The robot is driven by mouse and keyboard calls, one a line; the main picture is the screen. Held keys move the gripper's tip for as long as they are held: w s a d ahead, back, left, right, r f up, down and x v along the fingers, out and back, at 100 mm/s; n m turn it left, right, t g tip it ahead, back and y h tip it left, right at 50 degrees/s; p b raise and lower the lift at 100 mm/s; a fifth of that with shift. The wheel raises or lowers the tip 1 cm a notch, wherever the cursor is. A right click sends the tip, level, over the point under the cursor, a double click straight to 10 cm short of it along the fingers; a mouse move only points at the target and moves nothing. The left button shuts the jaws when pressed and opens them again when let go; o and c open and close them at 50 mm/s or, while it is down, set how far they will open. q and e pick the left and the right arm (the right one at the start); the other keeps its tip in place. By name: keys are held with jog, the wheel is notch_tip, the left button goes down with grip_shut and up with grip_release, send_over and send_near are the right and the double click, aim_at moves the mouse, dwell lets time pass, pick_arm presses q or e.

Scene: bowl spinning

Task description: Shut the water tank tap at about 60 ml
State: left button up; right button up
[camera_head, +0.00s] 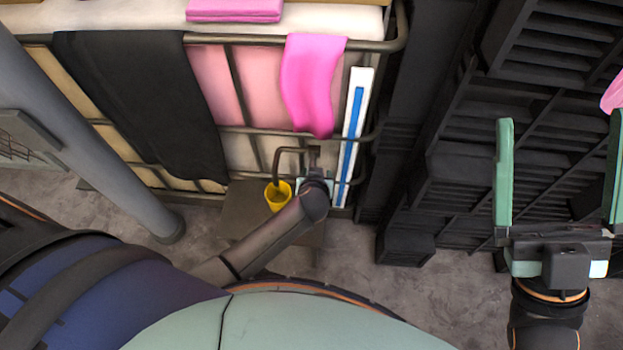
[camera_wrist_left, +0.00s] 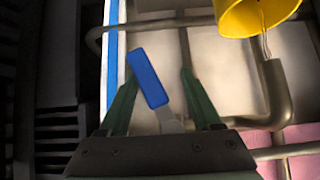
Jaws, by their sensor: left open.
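The water tap's blue handle (camera_wrist_left: 148,78) stands between the two fingers of my left gripper (camera_wrist_left: 160,72), close to one finger. The gripper is open around it. In the head view my left gripper (camera_head: 314,180) is small and partly hidden by its own arm, beside the tap pipe (camera_head: 280,160). A yellow cup (camera_head: 278,198) is under the spout. It also shows in the left wrist view (camera_wrist_left: 250,14), with a thin stream of water (camera_wrist_left: 265,43) between spout and cup. The water level in the cup cannot be read. My right gripper (camera_head: 560,170) is open and empty.
A white gauge with a blue bar (camera_head: 353,125) stands right of the tap. A black cloth (camera_head: 145,100) and a pink cloth (camera_head: 312,80) hang on the metal frame. Dark slatted crates (camera_head: 450,160) stand at the right. A grey post (camera_head: 90,125) is at the left.

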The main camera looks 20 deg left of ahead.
pick_arm(q)
jog(key=shift+s+a+f+p, duration=0.2)
jog(key=shift+s+a+p, duration=0.1)
jog(key=shift+s+a, duration=0.2)
jog(key=shift+s+a+f+p, duration=0.15)
jog(key=shift+s+a+p, duration=0.1)
jog(key=shift+s+a, duration=0.2)
jog(key=shift+d, duration=0.15)
jog(key=shift+w+d, duration=0.2)
jog(key=shift+d, duration=0.15)
jog(key=shift+s+r, duration=0.1)
